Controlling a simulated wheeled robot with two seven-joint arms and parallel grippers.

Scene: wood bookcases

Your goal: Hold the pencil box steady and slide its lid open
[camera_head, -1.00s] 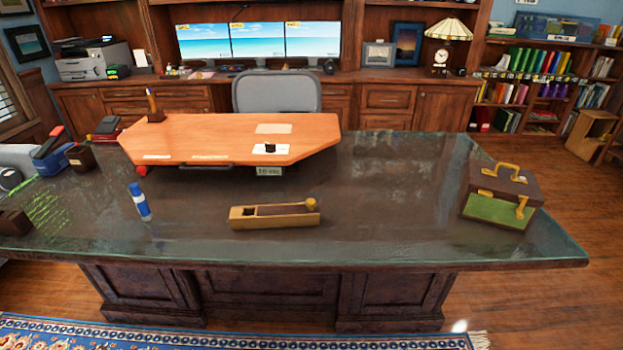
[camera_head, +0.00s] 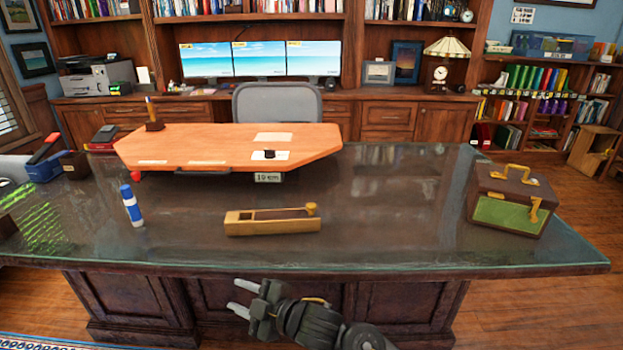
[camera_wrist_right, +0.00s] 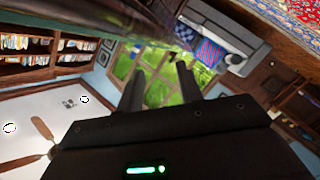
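The pencil box (camera_head: 272,228) is a long, low, light-wood box with a round knob at its right end. It lies on the glass-topped desk (camera_head: 390,215) near the front middle, with a dark recess showing along part of its top. My right gripper (camera_head: 234,297) is in front of the desk, below and nearer than the box, pointing left. Its two fingers are apart with nothing between them. In the right wrist view its fingers (camera_wrist_right: 158,85) also stand apart and empty, facing a window and a sofa. My left gripper is not in view.
A blue and white glue-stick-like tube (camera_head: 132,206) stands left of the box. A brown and green case (camera_head: 508,200) with gold handles stands at the right. An orange wooden board (camera_head: 225,145) lies behind. The desk around the box is clear.

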